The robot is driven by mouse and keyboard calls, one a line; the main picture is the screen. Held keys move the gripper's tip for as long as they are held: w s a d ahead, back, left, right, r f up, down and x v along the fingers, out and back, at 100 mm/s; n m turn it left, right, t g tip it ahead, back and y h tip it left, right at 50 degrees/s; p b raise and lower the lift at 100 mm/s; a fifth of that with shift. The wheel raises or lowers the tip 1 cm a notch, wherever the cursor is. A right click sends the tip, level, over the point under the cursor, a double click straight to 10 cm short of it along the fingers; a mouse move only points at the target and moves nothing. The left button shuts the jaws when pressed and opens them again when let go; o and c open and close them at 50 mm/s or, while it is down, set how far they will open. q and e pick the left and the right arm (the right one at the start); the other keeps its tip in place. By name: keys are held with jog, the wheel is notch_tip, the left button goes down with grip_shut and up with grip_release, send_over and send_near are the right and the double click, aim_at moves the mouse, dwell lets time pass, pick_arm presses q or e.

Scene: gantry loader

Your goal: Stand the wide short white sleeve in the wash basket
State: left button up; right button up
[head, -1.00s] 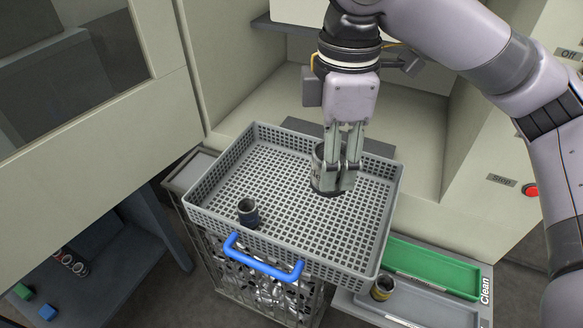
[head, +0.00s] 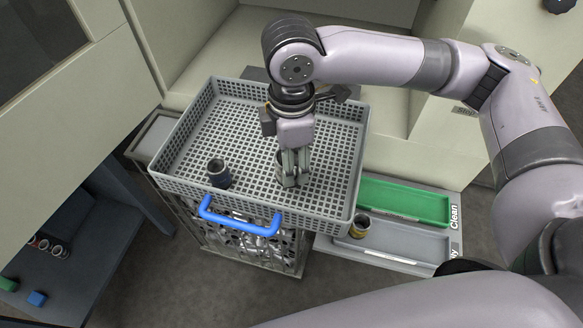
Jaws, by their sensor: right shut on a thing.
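The grey mesh wash basket (head: 190,130) with a blue handle stands in the middle of the head view. My right gripper (head: 294,181) points down inside it, toward the front and right of centre. It is shut on a short, wide sleeve (head: 280,161), whose pale rim shows just left of the fingers. The fingers hide most of this sleeve, so its colour is hard to judge. It looks upright, at or close to the basket floor; I cannot tell if it touches. A dark sleeve (head: 218,174) stands in the basket's front left part. My left gripper is not in view.
A green tray (head: 405,202) marked "Clean" and a grey tray (head: 395,248) lie right of the basket. A dark and yellow sleeve (head: 359,226) stands at the grey tray's left end. Several small sleeves and blocks sit on a shelf (head: 85,262) at left. The basket's back left is clear.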

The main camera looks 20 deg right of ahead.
notch_tip(320, 180, down, 4)
jog(key=shift+r, duration=0.2)
jog(key=shift+f, duration=0.35)
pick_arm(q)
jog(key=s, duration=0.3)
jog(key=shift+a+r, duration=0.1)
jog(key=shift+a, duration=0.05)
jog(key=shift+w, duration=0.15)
pick_arm(e)
jog(key=o, duration=1)
jog(key=shift+f, duration=0.15)
jog(key=o, duration=0.4)
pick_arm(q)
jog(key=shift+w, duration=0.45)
pick_arm(e)
jog(key=shift+o, duration=0.2)
